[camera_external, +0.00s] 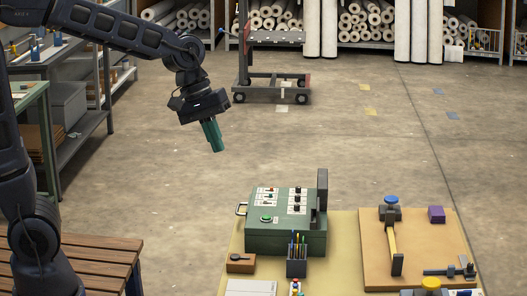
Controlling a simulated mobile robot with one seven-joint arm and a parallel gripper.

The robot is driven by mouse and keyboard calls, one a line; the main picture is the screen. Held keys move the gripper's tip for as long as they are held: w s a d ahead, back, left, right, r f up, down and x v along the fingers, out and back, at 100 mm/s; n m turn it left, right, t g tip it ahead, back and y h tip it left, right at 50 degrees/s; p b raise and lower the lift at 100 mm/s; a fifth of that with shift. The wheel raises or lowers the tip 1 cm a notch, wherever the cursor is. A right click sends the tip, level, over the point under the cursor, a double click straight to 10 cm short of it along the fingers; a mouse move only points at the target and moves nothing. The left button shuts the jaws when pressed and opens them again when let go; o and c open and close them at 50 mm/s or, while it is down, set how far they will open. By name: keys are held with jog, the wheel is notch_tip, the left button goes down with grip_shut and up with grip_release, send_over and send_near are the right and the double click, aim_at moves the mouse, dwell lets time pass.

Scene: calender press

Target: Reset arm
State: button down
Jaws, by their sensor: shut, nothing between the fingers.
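My gripper (213,136) hangs from my dark arm in the upper left middle of the view. Its teal fingers point down and are shut, with nothing held between them. It is in free air, above and to the left of the green control box (285,238). The box stands on a tan-topped table and has a green button, several small switches and labels on its sloped top. My gripper is clear of the box and touches nothing.
A pen holder (297,262) and a small wooden block (241,263) stand before the box. A slatted bench (95,260) is at lower left. A cart (272,90) and rolls stand behind.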

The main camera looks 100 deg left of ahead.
jog(key=s+d+m+y, duration=0.1)
jog(key=s+d+m, duration=1.4)
jog(key=s+d, duration=0.2)
jog(key=shift+s+d+r+m+t, duration=0.15)
jog(key=shift+s+m+t, duration=0.15)
jog(key=shift+s, duration=0.15)
